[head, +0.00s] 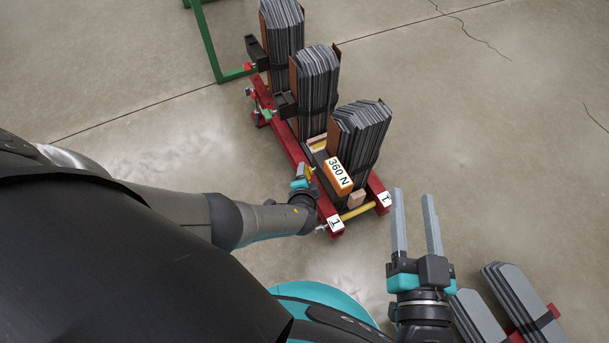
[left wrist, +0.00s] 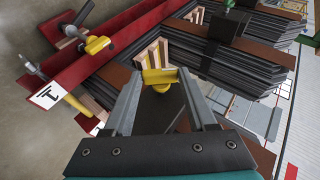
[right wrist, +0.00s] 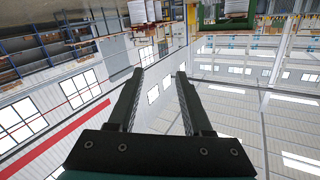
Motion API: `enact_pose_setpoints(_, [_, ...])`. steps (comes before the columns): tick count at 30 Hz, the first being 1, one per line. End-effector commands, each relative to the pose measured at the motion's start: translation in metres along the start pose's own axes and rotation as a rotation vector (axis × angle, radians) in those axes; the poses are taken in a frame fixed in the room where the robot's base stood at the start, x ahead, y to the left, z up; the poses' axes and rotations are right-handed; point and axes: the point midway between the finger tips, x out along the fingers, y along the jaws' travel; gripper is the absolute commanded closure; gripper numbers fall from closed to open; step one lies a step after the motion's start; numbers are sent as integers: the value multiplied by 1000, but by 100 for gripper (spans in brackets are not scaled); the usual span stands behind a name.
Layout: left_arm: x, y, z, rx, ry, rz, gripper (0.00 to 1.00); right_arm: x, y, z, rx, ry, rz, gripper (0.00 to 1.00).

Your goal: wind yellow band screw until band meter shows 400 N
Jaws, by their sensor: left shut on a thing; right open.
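The yellow band screw (left wrist: 160,78) has a flat wing-shaped head and sits between my left fingertips in the left wrist view. My left gripper (left wrist: 160,80) is shut on it. In the head view this gripper (head: 302,173) is beside the red frame, left of the meter, and the screw is mostly hidden there. My right gripper (head: 413,192) is open and empty, right of the frame and apart from it.
Grey lamination stacks (head: 358,135) stand in a row on the red frame (head: 335,228). A yellow bar (head: 357,211) joins its near ends. Another yellow knob (left wrist: 97,45) is on the red beam. More laminations (head: 518,290) lie at lower right.

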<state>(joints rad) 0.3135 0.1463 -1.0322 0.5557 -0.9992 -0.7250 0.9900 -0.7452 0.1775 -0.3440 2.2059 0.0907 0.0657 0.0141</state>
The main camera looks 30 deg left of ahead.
Motion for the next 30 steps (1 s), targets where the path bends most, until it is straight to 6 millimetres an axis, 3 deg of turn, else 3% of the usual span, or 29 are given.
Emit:
enact_pose_setpoints(2, [0,0,1,1,-1,1,99,0,0,0,0,0,0,50])
enact_pose_setpoints(3, [0,0,1,1,-1,1,40,0,0,0,0,0,0,50])
enact_pose_setpoints(10, [0,0,1,1,-1,1,14,0,0,0,0,0,0,50])
enact_pose_setpoints(21, [-1,0,0,0,0,1,12,0,0,1,-1,-11,0,50])
enact_pose_setpoints(30, [-14,-1,0,0,1,2,12,6,12,5,-35,-150,26,50])
